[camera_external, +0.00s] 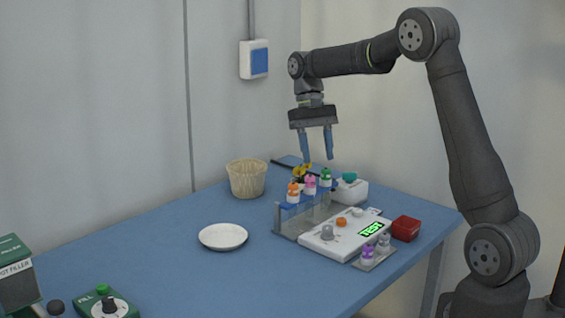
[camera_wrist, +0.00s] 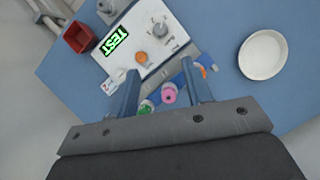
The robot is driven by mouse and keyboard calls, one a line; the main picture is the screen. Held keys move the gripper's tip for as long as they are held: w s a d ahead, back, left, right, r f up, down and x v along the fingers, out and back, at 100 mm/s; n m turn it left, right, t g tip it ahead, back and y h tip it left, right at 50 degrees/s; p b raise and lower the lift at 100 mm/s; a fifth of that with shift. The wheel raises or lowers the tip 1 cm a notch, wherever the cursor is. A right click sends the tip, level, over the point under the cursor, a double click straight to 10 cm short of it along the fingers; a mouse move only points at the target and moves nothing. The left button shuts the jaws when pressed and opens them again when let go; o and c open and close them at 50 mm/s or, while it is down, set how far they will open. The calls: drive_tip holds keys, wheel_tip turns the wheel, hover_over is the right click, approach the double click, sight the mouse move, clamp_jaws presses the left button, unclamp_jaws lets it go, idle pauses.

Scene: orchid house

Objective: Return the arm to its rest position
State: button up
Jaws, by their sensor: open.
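My gripper (camera_external: 319,158) hangs from my raised arm above the table, fingers pointing down and apart. Its two blue fingers also show in the wrist view (camera_wrist: 164,90), open with nothing held between them. Below it in the external view stands a rack (camera_external: 283,219) with several capped vials, among them an orange-capped (camera_external: 293,192), a pink-capped (camera_external: 310,185) and a green-capped one (camera_external: 326,177). In the wrist view the pink cap (camera_wrist: 169,93) appears between the fingers, lower down and apart from them.
A white device with a green TEST display (camera_external: 345,236) sits beside the rack. A red box (camera_external: 406,228), a small vial holder (camera_external: 375,261), a white dish (camera_external: 223,236) and a ribbed pot (camera_external: 246,178) stand around.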

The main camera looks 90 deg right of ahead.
sight(327, 227)
drive_tip(key=x, duration=1.7)
drive_tip(key=shift+f, duration=0.25)
drive_tip(key=shift+r, duration=0.1)
drive_tip(key=shift+s+a+f, duration=0.1)
drive_tip(key=shift+f, duration=0.2)
drive_tip(key=shift+r+n+g, duration=0.2)
drive_tip(key=shift+n+g, duration=0.1)
drive_tip(key=shift+n, duration=0.3)
drive_tip(key=shift+n+g+h, duration=0.3)
drive_tip(key=shift+n+g, duration=0.1)
drive_tip(key=shift+n, duration=0.7)
drive_tip(key=n, duration=0.2)
drive_tip(key=n+g+h, duration=0.1)
drive_tip(key=n, duration=0.2)
drive_tip(key=shift+w+n+h, duration=0.25)
drive_tip(key=shift+n+h, duration=0.05)
drive_tip(key=shift+h, duration=0.1)
drive_tip(key=n+h, duration=0.1)
drive_tip(key=n, duration=0.1)
drive_tip(key=n+h, duration=0.1)
drive_tip(key=n, duration=0.2)
drive_tip(key=shift+a+n+g, duration=0.2)
drive_tip(key=shift+n+g, duration=0.1)
drive_tip(key=shift+g, duration=0.1)
drive_tip(key=n+h, duration=0.1)
drive_tip(key=n, duration=0.3)
drive_tip(key=shift+a+t+h, duration=0.1)
drive_tip(key=shift+t+h, duration=0.2)
drive_tip(key=shift+h, duration=0.1)
